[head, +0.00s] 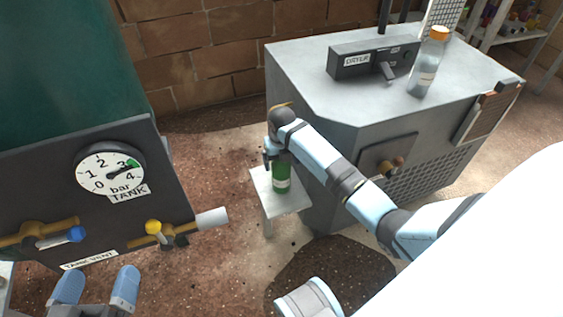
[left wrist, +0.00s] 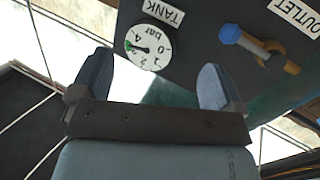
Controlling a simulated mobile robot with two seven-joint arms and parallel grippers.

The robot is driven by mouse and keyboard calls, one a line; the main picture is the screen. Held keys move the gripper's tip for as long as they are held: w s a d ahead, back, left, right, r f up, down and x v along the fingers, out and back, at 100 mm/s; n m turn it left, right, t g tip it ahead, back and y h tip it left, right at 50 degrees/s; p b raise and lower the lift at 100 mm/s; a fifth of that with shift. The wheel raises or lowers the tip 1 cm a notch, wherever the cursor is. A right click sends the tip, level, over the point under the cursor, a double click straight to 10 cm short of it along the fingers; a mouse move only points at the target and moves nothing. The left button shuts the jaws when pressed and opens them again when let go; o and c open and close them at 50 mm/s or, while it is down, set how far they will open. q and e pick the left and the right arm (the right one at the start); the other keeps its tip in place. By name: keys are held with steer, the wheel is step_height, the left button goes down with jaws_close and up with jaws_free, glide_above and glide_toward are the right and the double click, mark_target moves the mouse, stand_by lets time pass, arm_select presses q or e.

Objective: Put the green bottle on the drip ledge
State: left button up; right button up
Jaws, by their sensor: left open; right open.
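The green bottle (head: 281,180) stands upright on a small pale ledge (head: 291,202), which looks like the drip ledge, beside the grey dryer cabinet. My right gripper (head: 276,158) is at the bottle's upper part, pointing down, with its jaws open; the gripper partly hides the bottle's top, and I cannot tell whether a finger touches it. My left gripper (head: 96,288) is open and empty at the bottom left, below the tank panel. In the left wrist view its two blue fingers (left wrist: 154,88) are wide apart with nothing between them.
The grey cabinet (head: 330,140) carries a dryer switch box (head: 370,58) and a clear bottle with an orange cap (head: 429,65). The tank panel (head: 60,170) with a gauge (head: 110,168) and a yellow-handled valve (head: 154,228) is at left. Open floor lies between.

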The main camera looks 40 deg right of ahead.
arm_select(q)
step_height(320, 180, up, 6)
steer(key=n+t+p, duration=0.1)
steer(key=t+p, duration=0.1)
steer(key=p, duration=0.2)
steer(key=shift+s+a+r+t, duration=0.15)
steer(key=shift+s+a+t, duration=0.05)
steer(key=shift+t, duration=0.1)
arm_select(e)
step_height(320, 180, up, 11)
steer(key=shift+f, duration=0.1)
